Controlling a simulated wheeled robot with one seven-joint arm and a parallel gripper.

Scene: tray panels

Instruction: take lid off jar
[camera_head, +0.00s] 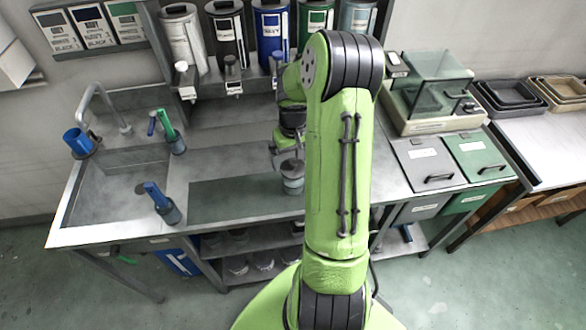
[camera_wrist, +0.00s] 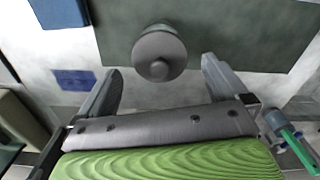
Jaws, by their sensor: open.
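A small grey jar (camera_head: 292,183) stands on the counter, partly hidden behind my arm in the head view. In the wrist view its round grey lid (camera_wrist: 158,53) with a small central knob is seen from above, and the lid hides most of the jar body. My gripper (camera_wrist: 161,76) is open and empty. Its two fingers are spread to either side of the lid on the near side, apart from it. In the head view my gripper (camera_head: 287,150) is just above the jar and partly hidden by my arm.
A dark green panel (camera_head: 235,193) lies on the counter around the jar. A sink (camera_head: 118,185) and cups with blue and green handles (camera_head: 170,207) are at left. Large canisters (camera_head: 228,35) stand behind. A scale with a clear cover (camera_head: 435,85) and lidded bins (camera_head: 425,165) are at right.

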